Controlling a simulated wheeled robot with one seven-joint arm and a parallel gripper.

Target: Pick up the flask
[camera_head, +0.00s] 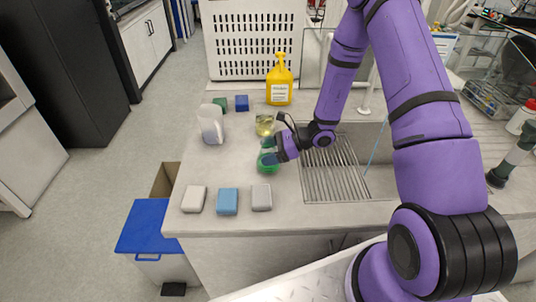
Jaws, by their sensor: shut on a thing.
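The flask (268,166) is a small vessel with green contents, standing on or just above the light worktop left of the sink. My gripper (270,153) reaches in from the right and is shut on its upper part. The fingers and wrist hide some of the flask's neck. I cannot tell whether its base touches the worktop.
A beaker with yellowish contents (264,125) stands just behind the flask. White, blue and grey blocks (227,201) lie near the front edge. The sink's drain grate (333,170) is to the right.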

